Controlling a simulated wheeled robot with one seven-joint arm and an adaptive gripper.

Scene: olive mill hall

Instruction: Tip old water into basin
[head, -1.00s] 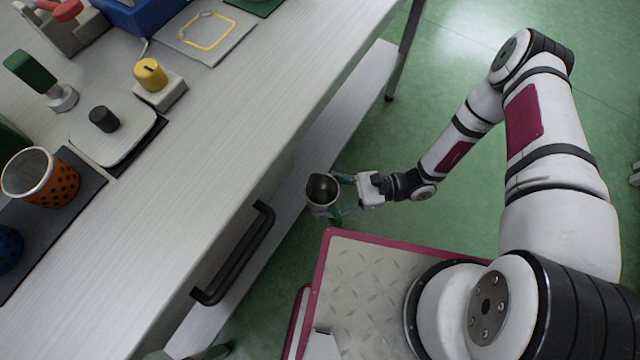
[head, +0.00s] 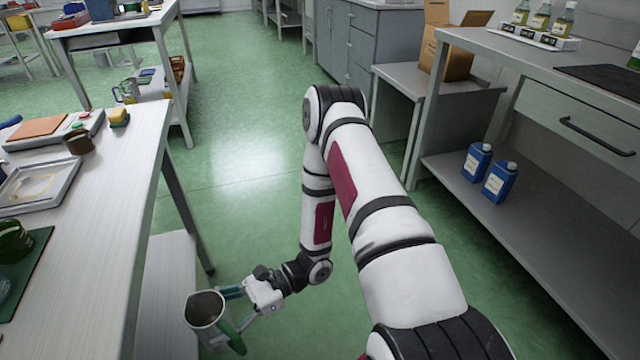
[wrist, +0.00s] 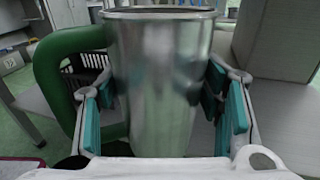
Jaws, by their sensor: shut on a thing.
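My gripper (head: 228,308) is shut on a metal jug (head: 204,311) with a green handle (head: 233,338). The jug is upright over the floor, beside the left bench and below its top. Its open mouth shows a dull olive-grey inside; I cannot tell how much water it holds. In the wrist view the jug (wrist: 158,85) stands between the teal finger pads, with its handle (wrist: 62,88) on the left. I cannot make out a basin in either view.
The left bench (head: 112,215) carries a tray (head: 38,187), a brown pot (head: 78,142), a sponge (head: 119,116) and green glassware (head: 14,241). Blue bottles (head: 476,162) stand on the right bench's lower shelf, with a cardboard box (head: 452,45) behind. The green floor (head: 235,120) between is clear.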

